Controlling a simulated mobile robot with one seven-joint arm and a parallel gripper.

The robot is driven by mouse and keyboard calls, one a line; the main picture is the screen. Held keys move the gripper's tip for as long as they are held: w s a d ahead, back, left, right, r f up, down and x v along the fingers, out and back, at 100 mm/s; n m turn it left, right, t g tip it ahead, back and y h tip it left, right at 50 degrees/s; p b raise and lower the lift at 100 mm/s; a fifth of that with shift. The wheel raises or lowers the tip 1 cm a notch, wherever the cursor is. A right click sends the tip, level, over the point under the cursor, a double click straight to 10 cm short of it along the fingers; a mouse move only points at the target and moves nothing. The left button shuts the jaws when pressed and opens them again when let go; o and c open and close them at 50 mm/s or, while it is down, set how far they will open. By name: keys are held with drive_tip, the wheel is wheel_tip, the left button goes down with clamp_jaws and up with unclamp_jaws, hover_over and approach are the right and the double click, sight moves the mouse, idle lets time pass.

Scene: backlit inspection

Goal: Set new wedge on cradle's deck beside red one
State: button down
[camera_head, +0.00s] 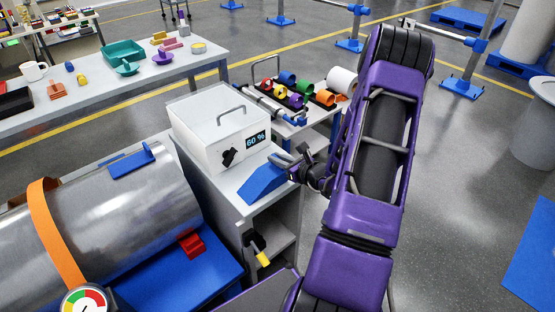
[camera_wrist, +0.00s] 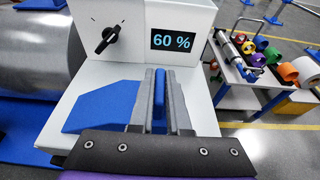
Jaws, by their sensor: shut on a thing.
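My gripper (camera_head: 290,168) is shut on the blue wedge (camera_head: 262,183) at the front right of the white cabinet top. In the wrist view the gripper (camera_wrist: 160,100) closes around an upright blue part, and the wedge's sloped body (camera_wrist: 102,106) lies left of the fingers. I cannot tell whether the wedge touches the cabinet top. The red wedge (camera_head: 190,243) sits on the cradle's blue deck (camera_head: 185,278), close against the big metal cylinder. The deck is lower and left of my gripper, with bare blue surface around the red wedge.
A white box with a 60 % display (camera_head: 222,128) stands on the cabinet (camera_head: 232,192) behind the wedge. The metal cylinder (camera_head: 110,225) has an orange strap (camera_head: 52,230) and a gauge (camera_head: 85,300). A cart (camera_head: 318,115) with colored rolls stands behind.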

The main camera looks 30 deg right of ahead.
drive_tip(key=shift+f, duration=0.15)
drive_tip(key=c, duration=0.9)
unclamp_jaws()
